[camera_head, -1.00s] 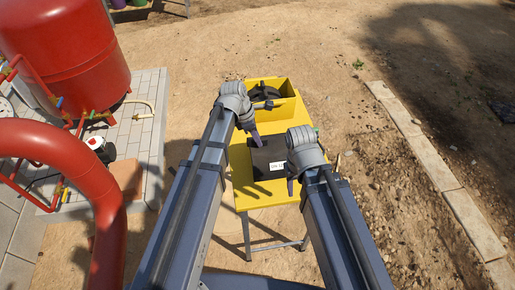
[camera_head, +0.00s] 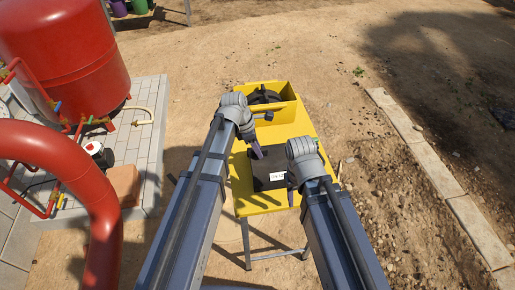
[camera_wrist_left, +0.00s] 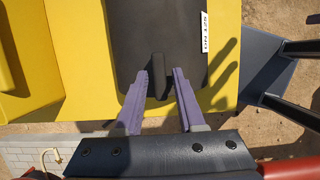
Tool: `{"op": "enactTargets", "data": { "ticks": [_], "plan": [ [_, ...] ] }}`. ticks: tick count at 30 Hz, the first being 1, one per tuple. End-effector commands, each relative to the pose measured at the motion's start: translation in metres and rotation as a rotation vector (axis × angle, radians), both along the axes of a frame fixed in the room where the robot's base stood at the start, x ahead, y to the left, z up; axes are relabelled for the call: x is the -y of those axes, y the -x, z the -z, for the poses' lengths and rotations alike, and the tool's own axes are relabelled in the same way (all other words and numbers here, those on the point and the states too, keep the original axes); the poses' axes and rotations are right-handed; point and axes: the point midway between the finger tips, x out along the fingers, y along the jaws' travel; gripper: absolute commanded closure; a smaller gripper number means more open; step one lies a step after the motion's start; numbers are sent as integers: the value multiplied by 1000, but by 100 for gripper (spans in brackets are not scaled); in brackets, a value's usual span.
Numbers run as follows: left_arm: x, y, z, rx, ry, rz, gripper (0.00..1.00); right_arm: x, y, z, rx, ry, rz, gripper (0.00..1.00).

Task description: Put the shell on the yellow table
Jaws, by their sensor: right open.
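A flat black cover with a white label, which looks like the shell (camera_head: 268,165), lies on the yellow table (camera_head: 244,194). In the left wrist view the shell (camera_wrist_left: 120,35) has a short black handle (camera_wrist_left: 158,75) near its near edge. My left gripper (camera_head: 257,152) is over the shell. In the left wrist view its purple fingers (camera_wrist_left: 161,76) are apart, one on each side of the handle, with a visible gap on the right. I cannot tell whether the left finger touches it. My right gripper (camera_head: 290,194) is open and empty near the table's right side, by the shell's right edge.
A yellow box (camera_head: 287,111) with black parts in it stands at the table's far end. A red tank (camera_head: 65,55) and a thick red pipe (camera_head: 95,185) are on the left. A stone kerb (camera_head: 440,175) runs along the right. Bare ground lies around the table.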

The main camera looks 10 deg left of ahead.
Motion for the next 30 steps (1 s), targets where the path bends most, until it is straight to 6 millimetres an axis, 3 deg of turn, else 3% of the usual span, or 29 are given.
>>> {"op": "enactTargets", "data": {
  "ticks": [3, 17, 30],
  "plan": [
    [0, 0, 0, 0, 0, 0, 51, 0, 0, 0, 0, 0, 0, 50],
    [-2, 1, -11, 0, 0, -1, 51, 0, 0, -11, 0, 0, 0, 50],
    [-19, 6, -70, -1, 0, -2, 51, 0, 0, -70, 0, 0, -1, 50]
  ]
}}
